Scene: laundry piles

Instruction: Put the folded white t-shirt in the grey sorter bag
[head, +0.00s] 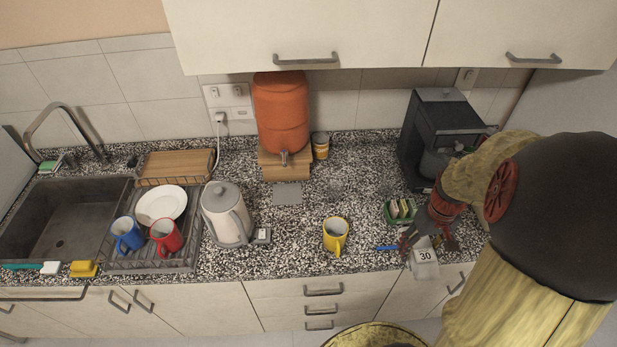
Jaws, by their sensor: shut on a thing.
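I see no folded white t-shirt and no grey sorter bag in the head view, which shows a kitchen counter. My gripper (412,238) is at the right front of the counter, pointing down and left. It is shut, and a small white piece marked 30 (426,262) is at its fingertips, by the counter's front edge. The contact itself is small and partly hidden by the fingers. A small blue item (386,248) lies just left of the fingertips.
A yellow mug (335,236) stands left of my gripper. A green holder with packets (400,210) and a black coffee machine (440,135) are behind it. A kettle (226,214), dish rack (150,262) and sink (60,225) are further left. Upper cupboards (300,30) overhang the back.

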